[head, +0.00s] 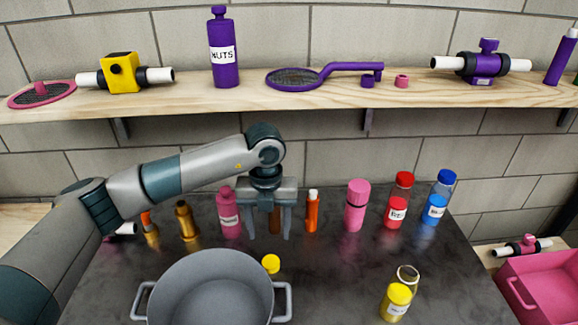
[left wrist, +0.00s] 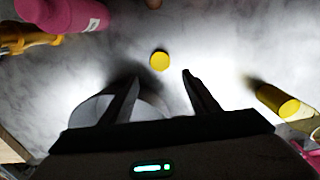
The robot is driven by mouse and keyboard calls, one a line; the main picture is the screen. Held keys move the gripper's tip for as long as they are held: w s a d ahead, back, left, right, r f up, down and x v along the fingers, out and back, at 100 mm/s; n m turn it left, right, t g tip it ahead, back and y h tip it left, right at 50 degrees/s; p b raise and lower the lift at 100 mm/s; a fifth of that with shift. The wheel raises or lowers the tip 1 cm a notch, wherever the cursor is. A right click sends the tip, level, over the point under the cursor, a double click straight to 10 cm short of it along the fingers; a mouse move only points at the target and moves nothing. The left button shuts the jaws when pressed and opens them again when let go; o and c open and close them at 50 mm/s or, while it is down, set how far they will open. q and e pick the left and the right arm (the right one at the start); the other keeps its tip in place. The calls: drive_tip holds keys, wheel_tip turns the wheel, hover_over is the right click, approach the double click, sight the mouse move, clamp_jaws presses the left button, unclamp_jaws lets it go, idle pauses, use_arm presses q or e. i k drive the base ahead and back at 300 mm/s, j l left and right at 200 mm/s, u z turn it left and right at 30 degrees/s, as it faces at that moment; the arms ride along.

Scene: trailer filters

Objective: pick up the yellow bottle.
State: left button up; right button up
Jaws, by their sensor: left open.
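A yellow bottle (head: 396,301) stands at the front right. My left gripper (head: 271,234) is open and empty, pointing down above the counter, behind the small yellow cap in the picture. In the left wrist view the cap (left wrist: 160,60) shows as a yellow disc just beyond the gap between the open fingers (left wrist: 161,76). The other yellow bottle (left wrist: 280,101) is to the right there. My right gripper is not seen.
A grey pot (head: 211,290) with handles fills the front. A pink bottle (head: 229,214), an orange bottle (head: 312,212), a pink flask (head: 356,205) and red (head: 398,200) and blue (head: 437,199) bottles stand behind. A wooden shelf (head: 330,98) runs above. A pink bin (head: 545,285) is at right.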

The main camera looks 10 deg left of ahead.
sight(402, 287)
drive_tip(key=k, duration=1.5)
